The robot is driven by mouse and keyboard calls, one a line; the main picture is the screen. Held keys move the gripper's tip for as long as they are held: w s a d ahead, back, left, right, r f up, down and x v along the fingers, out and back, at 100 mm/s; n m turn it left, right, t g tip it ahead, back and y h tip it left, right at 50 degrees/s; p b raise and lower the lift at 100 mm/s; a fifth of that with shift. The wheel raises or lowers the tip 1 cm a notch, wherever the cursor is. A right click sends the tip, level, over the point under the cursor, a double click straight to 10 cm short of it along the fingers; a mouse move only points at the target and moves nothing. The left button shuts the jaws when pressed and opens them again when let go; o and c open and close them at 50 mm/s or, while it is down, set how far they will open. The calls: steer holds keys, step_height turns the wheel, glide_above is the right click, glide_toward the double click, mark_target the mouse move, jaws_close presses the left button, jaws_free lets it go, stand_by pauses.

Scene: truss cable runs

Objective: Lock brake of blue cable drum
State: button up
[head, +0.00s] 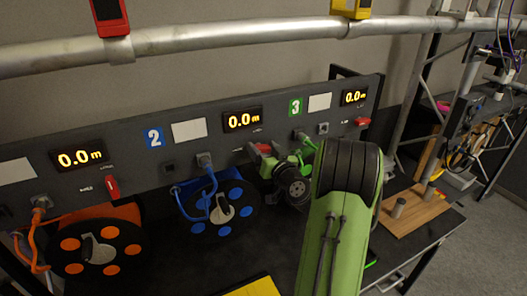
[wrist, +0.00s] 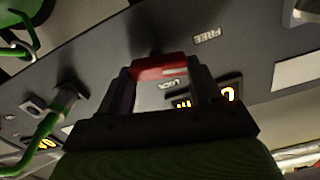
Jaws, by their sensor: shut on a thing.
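The blue cable drum (head: 222,212), black with blue spots and a grey hub, sits under panel number 2 with a blue cable plugged in above it. Its red brake lever (head: 264,149) is below the middle display, right of the drum. My gripper (head: 270,161) is at this lever. In the wrist view my gripper (wrist: 160,84) has its two dark fingers on either side of the red lever (wrist: 158,67) and is shut on it. The fingers partly hide the lever.
An orange drum (head: 90,248) with a red lever (head: 112,186) is at left. Another red lever (head: 362,121) is at right. My green arm hides much of the green drum area. A truss pipe (head: 240,36) crosses above. A wooden block with pegs (head: 417,210) stands at right.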

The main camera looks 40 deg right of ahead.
steer(key=m+b, duration=0.1)
steer(key=m, duration=0.3)
steer(key=shift+d+b, duration=0.15)
steer(key=shift+b, duration=0.15)
steer(key=m, duration=0.4)
steer(key=shift+s+d+b, duration=0.1)
steer(key=shift+d+b, duration=0.05)
steer(key=shift+b, duration=0.15)
steer(key=m, duration=0.3)
steer(key=shift+d+f+m, duration=0.1)
steer(key=shift+m, duration=0.2)
steer(key=shift+d+f+m, duration=0.1)
steer(key=shift+f+m, duration=0.05)
steer(key=shift+m, duration=1.75)
steer(key=o, duration=1.1)
steer(key=shift+c, duration=0.2)
